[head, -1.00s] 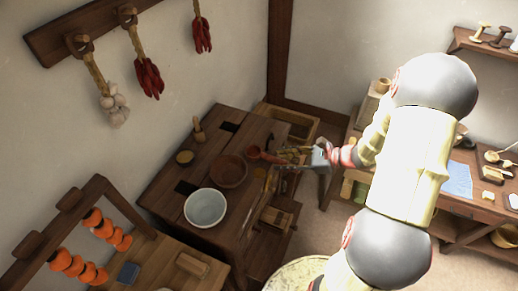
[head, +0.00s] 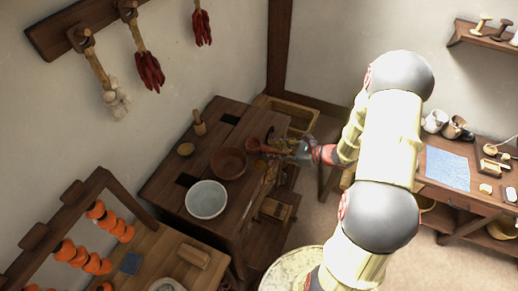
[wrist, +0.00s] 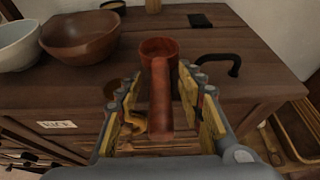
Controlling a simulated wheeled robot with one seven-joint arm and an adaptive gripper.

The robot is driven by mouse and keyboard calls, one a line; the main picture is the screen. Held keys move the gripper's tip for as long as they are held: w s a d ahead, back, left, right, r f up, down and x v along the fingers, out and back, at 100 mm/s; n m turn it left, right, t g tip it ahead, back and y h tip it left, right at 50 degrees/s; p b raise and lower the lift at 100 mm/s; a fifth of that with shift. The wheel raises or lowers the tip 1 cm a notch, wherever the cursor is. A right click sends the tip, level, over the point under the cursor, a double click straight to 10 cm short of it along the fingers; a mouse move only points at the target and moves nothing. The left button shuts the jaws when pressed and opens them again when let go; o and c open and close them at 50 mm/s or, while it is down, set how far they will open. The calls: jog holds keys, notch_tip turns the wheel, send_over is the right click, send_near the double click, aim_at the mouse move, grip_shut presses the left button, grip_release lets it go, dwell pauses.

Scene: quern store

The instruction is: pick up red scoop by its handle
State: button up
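The red scoop (wrist: 158,50) lies on the dark wooden table (wrist: 260,68), with its round cup away from me and its handle (wrist: 160,105) pointing back towards me. In the wrist view my gripper (wrist: 159,88) is open, with one yellow-padded finger on each side of the handle and a gap visible on both sides. Whether the handle is level with the pads in height is hard to tell. In the head view the scoop (head: 254,145) is small, and my gripper (head: 290,149) is at its right, partly blending with things behind.
A brown bowl (wrist: 80,38) and a pale bowl (wrist: 17,45) stand left of the scoop. A black curved handle (wrist: 222,60) is close on its right. A wooden crate (head: 290,112) stands behind the table. A label (wrist: 57,125) is on the table front.

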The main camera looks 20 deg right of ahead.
jog(key=c, duration=0.4)
grip_shut()
dwell(0.4)
